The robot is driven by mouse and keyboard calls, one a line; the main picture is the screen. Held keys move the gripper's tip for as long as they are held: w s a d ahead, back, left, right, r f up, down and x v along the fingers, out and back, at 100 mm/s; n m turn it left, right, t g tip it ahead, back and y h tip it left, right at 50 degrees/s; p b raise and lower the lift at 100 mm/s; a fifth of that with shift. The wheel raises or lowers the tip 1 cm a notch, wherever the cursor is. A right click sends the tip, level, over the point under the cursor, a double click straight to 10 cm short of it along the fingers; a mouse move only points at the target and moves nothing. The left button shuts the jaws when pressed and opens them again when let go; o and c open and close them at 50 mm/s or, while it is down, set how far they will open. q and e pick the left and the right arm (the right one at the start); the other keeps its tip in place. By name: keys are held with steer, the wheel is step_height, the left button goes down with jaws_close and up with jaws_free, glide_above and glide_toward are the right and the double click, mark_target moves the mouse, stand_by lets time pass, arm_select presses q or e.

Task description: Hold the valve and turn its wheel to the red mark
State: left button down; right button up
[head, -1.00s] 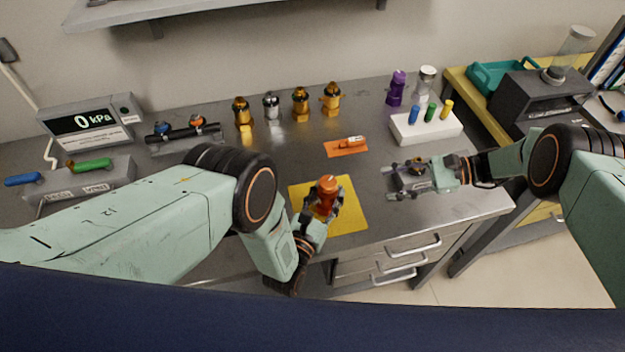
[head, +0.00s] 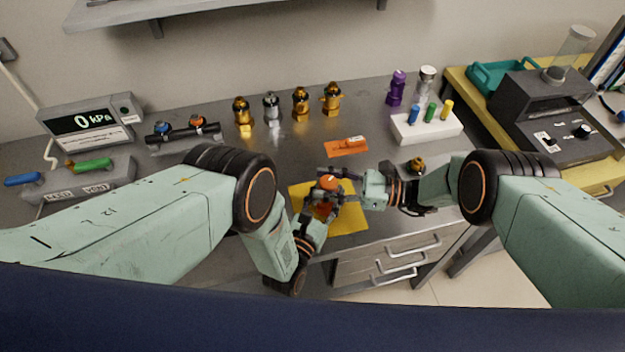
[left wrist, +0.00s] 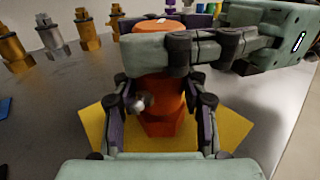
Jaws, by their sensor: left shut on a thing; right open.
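The orange valve (head: 324,208) stands upright on the yellow mat (head: 350,222). Its round orange top, the wheel (head: 329,182), bears a pale mark. My left gripper (head: 318,211) is shut on the valve's body. In the left wrist view its fingers sit on both sides of the orange body (left wrist: 160,100). My right gripper (head: 331,184) is open at the wheel, with its fingers to either side of it. In the left wrist view, a right finger crosses in front of the wheel and hides part of it. I cannot tell whether the fingers touch the wheel. No red mark can be made out.
An orange mat (head: 346,147) lies behind the valve. Several brass and silver fittings (head: 301,104) stand along the back. A white block (head: 426,127) with coloured pegs is at the right. A pressure display (head: 88,125) is at the left. The table's front edge is close.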

steer(key=a, duration=0.3)
steer(key=shift+w+a, duration=0.15)
steer(key=shift+a, duration=0.05)
steer(key=shift+c, duration=0.6)
jaws_close()
